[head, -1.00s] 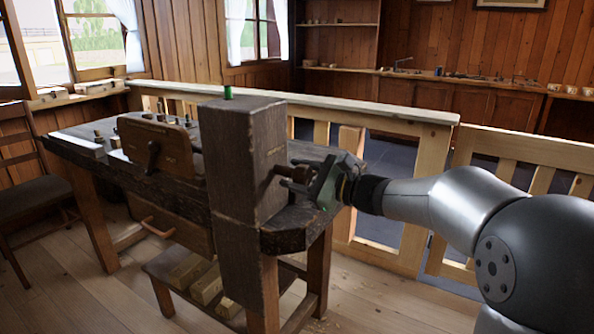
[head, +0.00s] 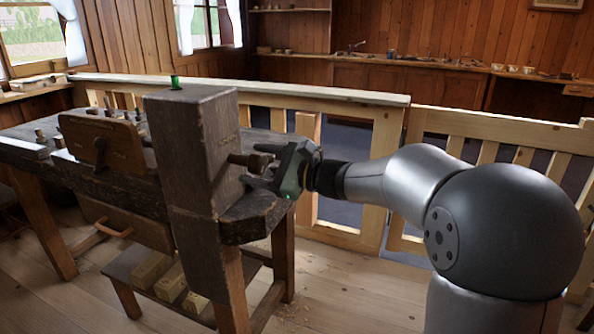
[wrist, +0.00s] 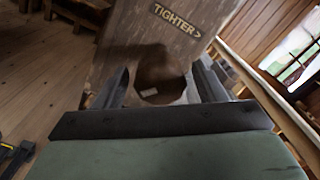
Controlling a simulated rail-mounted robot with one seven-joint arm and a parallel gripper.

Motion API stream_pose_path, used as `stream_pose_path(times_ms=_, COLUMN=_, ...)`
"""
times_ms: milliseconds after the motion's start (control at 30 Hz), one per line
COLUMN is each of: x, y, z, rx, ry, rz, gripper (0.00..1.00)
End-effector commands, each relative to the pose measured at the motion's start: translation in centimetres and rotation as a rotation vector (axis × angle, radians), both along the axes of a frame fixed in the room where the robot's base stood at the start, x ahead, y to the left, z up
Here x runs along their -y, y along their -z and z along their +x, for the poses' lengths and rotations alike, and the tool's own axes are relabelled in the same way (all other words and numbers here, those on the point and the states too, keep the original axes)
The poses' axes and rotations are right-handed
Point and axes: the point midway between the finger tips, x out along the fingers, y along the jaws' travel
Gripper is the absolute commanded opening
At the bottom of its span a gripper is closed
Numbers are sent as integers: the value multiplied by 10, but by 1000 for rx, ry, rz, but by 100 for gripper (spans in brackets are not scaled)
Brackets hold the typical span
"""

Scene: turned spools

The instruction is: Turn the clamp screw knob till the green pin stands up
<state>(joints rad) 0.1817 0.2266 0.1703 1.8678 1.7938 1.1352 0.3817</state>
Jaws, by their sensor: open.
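The clamp screw knob (head: 262,162) is dark brown wood on a short shaft at the right side of a thick wooden post (head: 190,150). In the wrist view the knob (wrist: 158,88) lies between my two fingers, with a small pale mark on it. My gripper (head: 258,167) is open around the knob; whether a finger touches it I cannot tell. The gripper also shows in the wrist view (wrist: 161,78). The green pin (head: 175,82) sticks up from the top of the post. The word "TIGHTER >" (wrist: 176,18) is on the post face above the knob.
A workbench (head: 90,175) with small turned pieces extends left of the post. A low shelf (head: 160,280) with wooden blocks is beneath it. A pale wooden railing (head: 350,170) runs behind my arm. The floor right of the bench is open.

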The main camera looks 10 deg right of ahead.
Motion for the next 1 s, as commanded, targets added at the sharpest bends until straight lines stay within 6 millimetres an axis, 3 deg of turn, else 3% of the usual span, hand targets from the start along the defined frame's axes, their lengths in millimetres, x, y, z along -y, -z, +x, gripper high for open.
stream_pose_path(times_ms=400, x=88, y=-1, z=-47, rx=-2, ry=6, rz=1, gripper=64)
stream_pose_path(times_ms=600, x=122, y=-1, z=-66, rx=-3, ry=4, rz=1, gripper=64)
stream_pose_path(times_ms=800, x=139, y=0, z=-76, rx=-4, ry=3, rz=-1, gripper=64)
stream_pose_path(times_ms=1000, x=142, y=1, z=-78, rx=-3, ry=1, rz=0, gripper=64)
